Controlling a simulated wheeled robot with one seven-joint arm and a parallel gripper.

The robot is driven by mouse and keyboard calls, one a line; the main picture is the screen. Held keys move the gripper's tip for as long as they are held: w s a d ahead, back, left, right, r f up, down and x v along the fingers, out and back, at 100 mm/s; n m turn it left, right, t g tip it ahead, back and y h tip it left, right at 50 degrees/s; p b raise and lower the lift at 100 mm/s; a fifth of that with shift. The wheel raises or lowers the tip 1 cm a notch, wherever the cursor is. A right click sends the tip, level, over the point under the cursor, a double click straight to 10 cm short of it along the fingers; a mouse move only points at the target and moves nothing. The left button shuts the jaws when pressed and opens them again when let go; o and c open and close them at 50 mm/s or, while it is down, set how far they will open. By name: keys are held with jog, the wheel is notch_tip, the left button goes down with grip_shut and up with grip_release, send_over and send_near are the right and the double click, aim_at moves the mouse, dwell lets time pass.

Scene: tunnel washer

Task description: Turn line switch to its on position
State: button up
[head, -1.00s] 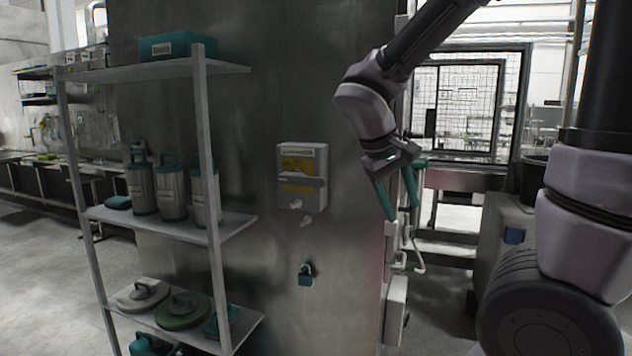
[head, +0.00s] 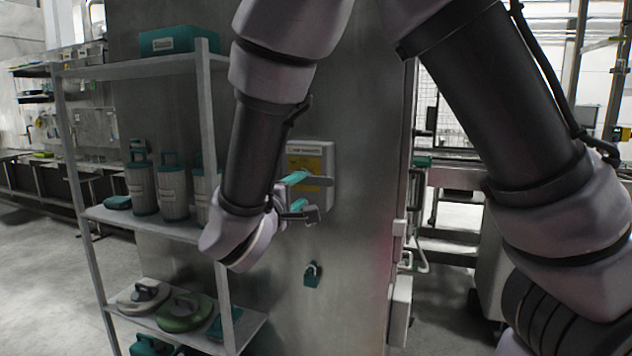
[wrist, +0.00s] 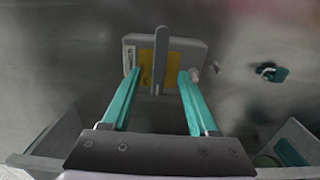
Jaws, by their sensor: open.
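The line switch (head: 328,160) is a grey box with a yellow label on the metal wall. Its grey lever handle (head: 318,181) lies about level across the box's front in the head view. In the wrist view the switch box (wrist: 190,48) is ahead, and the handle (wrist: 161,50) runs upright in that picture. My gripper (head: 300,196) is at the box's front, partly behind my arm. Its teal fingers (wrist: 160,78) are open, one to each side of the handle, with gaps visible. I cannot tell how far the fingertips are from the box.
A teal padlock (head: 312,275) hangs on the wall below the switch. A metal shelf rack (head: 150,66) with canisters, discs and a teal box (head: 180,41) stands to the left, close to my arm. Open floor (head: 50,270) shows at far left.

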aim_at(313, 181)
jog(key=x, duration=0.9)
jog(key=shift+w, duration=0.1)
grip_shut()
jog(key=shift+f, duration=0.1)
dwell(1.0)
